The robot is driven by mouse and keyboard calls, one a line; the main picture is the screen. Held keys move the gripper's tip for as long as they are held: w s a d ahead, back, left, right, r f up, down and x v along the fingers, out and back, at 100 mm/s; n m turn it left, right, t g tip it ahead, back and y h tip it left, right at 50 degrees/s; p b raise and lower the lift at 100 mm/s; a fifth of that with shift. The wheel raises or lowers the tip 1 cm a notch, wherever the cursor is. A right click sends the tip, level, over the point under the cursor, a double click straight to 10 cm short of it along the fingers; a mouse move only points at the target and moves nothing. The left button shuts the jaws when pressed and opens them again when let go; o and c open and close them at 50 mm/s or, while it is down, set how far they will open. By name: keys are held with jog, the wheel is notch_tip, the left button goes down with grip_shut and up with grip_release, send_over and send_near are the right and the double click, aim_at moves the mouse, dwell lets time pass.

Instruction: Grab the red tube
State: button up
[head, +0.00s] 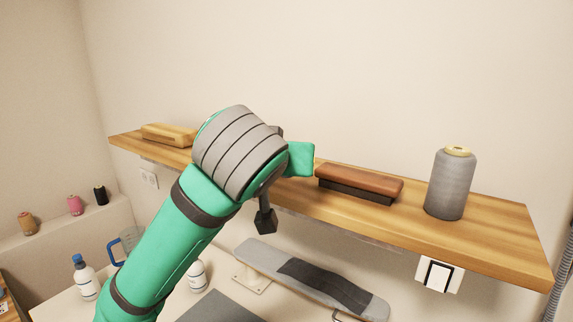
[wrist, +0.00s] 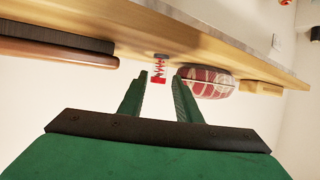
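In the wrist view, which looks upside down, a small red and white item (wrist: 159,71), which looks like the red tube, is on or by the wooden shelf (wrist: 140,36). It appears in the gap between the two green fingers of my gripper (wrist: 160,78). The fingers are apart with nothing held; the tube seems to lie beyond their tips. A rounded, red patterned item (wrist: 208,83) shows just right of the right finger. In the head view my arm hides the tube, the patterned item and the fingertips.
On the shelf (head: 508,232) in the head view are a brown brush (head: 360,182), a grey thread cone (head: 450,185) and a yellowish block (head: 168,134). The brush also shows left in the wrist view (wrist: 55,50). An ironing board (head: 315,280) and bottles (head: 86,280) are below.

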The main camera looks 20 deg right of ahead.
jog(key=x, duration=0.5)
jog(key=shift+d, duration=0.1)
jog(key=shift+s, duration=0.1)
grip_shut()
jog(key=shift+r, duration=0.1)
